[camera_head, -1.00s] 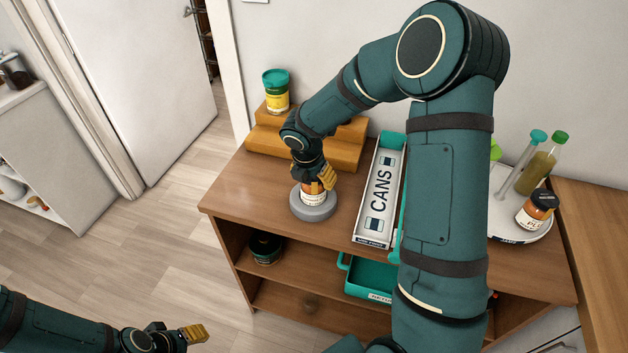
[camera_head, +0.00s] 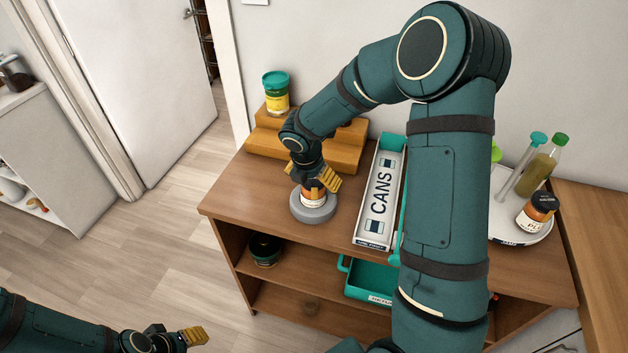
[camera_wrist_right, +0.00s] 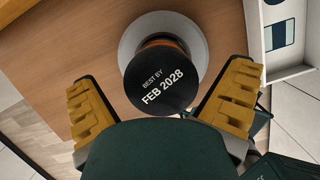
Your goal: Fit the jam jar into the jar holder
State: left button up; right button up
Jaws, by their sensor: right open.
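The jam jar (camera_head: 313,196), with an orange-and-white label, stands in the round grey jar holder (camera_head: 326,213) on the cabinet top. In the right wrist view its black lid (camera_wrist_right: 160,78) reads "BEST BY FEB 2028", and the holder's pale ring (camera_wrist_right: 128,42) shows behind it. Whether the jar is fully seated is hidden. My right gripper (camera_head: 314,178) is open just above the jar, its yellow fingers spread either side of the lid with gaps, also in the wrist view (camera_wrist_right: 162,100). My left gripper (camera_head: 196,335) is low at the left, away from the cabinet; its finger gap is unclear.
A wooden step stand (camera_head: 347,150) with a green-lidded yellow jar (camera_head: 276,93) is behind. A "CANS" tray (camera_head: 366,238) lies right of the holder. A white round tray (camera_head: 508,225) with another jar (camera_head: 537,211) and bottles stands farther right. A teal bin (camera_head: 369,280) sits below.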

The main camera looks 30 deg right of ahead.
jog(key=p+v, duration=0.1)
jog(key=v, duration=0.9)
jog(key=shift+a+r, duration=0.15)
jog(key=shift+r, duration=0.25)
jog(key=s+a+f+m+y, duration=0.2)
jog(key=s+a+f+m, duration=0.2)
jog(key=a+f+m, duration=0.2)
jog(key=s+a+f+m+y, duration=0.2)
jog(key=s+a+f+m, duration=0.3)
jog(key=f+m, duration=0.5)
jog(key=s+a+f+m+y, duration=0.2)
jog(key=s+a+f+m, duration=0.3)
jog(key=a+f+m, duration=0.3)
jog(key=shift+s+f+m+t+y, duration=0.3)
jog(key=shift+f+m, duration=0.15)
jog(key=shift+m, duration=0.35)
